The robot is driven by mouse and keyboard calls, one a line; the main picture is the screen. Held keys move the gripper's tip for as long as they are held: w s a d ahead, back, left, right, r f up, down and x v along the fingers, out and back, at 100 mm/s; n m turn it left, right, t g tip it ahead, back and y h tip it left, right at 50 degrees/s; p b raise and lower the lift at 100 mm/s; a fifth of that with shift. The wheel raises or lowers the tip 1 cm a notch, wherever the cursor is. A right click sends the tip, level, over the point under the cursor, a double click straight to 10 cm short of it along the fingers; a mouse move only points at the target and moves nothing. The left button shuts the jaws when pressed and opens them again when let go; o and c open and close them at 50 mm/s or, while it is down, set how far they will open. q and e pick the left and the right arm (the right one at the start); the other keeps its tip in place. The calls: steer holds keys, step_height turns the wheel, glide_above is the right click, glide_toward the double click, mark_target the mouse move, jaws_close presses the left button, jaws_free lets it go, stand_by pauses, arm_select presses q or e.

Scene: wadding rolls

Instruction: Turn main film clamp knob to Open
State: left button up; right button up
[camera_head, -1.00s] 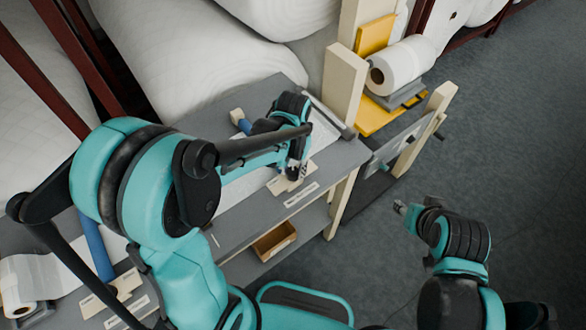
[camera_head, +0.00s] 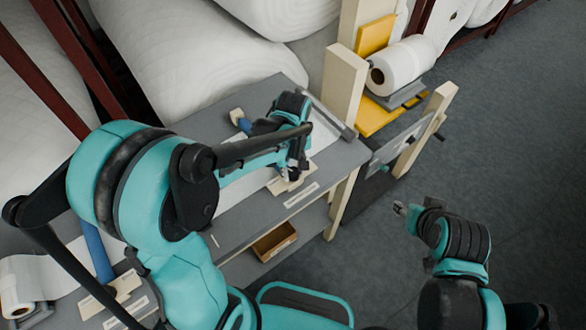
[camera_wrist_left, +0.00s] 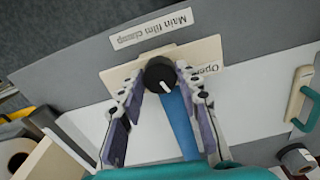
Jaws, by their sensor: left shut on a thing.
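The black main film clamp knob (camera_wrist_left: 160,74) stands on a cream plate (camera_wrist_left: 122,76) in the left wrist view. A white pointer line on the knob points toward the bottom of that view, slightly right. The word "Open" is printed on the plate to the knob's right, partly hidden by a finger. The "Main film clamp" label (camera_wrist_left: 151,28) lies above the plate. My left gripper (camera_wrist_left: 161,77) is shut on the knob, one finger on each side. In the head view, my left gripper (camera_head: 291,172) is over the table. My right gripper (camera_head: 401,209) hangs over the floor; its jaws are too small to judge.
The grey table (camera_head: 235,232) carries a blue bar (camera_head: 96,250) and a white roll (camera_head: 18,290) at left. An open brown box (camera_head: 274,242) sits on the shelf below. Cream posts (camera_head: 344,86) and another white roll (camera_head: 402,64) stand beyond. Floor at right is clear.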

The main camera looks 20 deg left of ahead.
mark_target(293, 171)
arm_select(q)
steer(key=n, duration=0.5)
steer(key=shift+n, duration=2.5)
steer(key=o, duration=1.2)
steer(key=shift+c, duration=0.2)
step_height(293, 171, up, 12)
